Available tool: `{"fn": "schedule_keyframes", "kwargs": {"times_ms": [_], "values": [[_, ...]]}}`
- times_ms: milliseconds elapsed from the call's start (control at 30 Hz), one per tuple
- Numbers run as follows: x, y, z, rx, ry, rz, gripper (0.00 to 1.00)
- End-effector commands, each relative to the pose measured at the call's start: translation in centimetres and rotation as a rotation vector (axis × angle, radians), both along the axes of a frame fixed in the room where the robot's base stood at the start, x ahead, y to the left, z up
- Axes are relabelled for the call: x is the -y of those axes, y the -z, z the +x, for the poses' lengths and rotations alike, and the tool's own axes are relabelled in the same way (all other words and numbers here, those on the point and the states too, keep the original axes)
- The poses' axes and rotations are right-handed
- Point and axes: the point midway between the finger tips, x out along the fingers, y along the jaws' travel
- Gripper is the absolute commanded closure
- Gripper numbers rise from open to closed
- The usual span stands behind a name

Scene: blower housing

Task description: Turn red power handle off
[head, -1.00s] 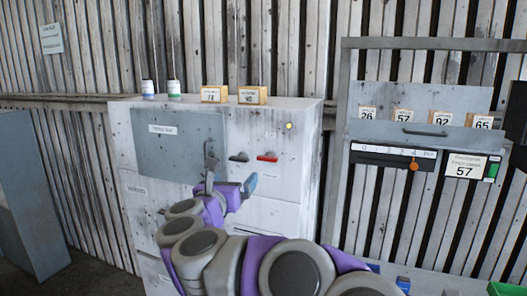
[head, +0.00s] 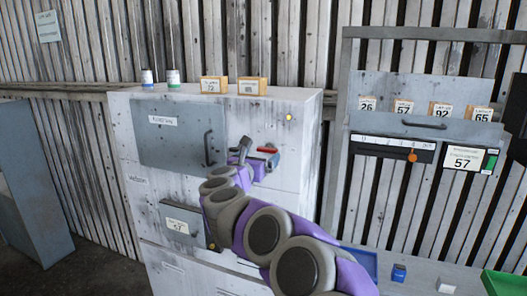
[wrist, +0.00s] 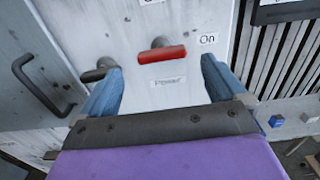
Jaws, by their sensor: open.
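The red power handle (wrist: 161,54) lies roughly level on the grey cabinet front, between my fingertips in the wrist view and a little beyond them. A label reading "On" (wrist: 207,39) is to its right, and a "Power" label (wrist: 167,83) is below it. In the head view the red handle (head: 267,150) shows just above my gripper (head: 258,156). My gripper (wrist: 161,68) is open, with one blue finger on each side of the handle. I see nothing gripped. Contact with the handle cannot be told.
A dark handle (wrist: 98,70) sits close to my left finger. A grey door (head: 170,133) with a bar handle (wrist: 38,84) is further left. A yellow light (head: 289,117) is above the red handle. A panel with number cards (head: 430,105) stands at the right.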

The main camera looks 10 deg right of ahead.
Motion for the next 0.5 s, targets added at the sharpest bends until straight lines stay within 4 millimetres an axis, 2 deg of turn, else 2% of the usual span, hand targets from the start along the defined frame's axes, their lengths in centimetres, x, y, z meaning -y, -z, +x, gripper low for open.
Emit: {"fn": "schedule_keyframes", "kwargs": {"times_ms": [200,500], "values": [[1.5,-0.1,2.4,0.000,0.003,0.000,0.02],[2.2,-0.2,3.6,0.002,-0.002,0.000,0.02]]}}
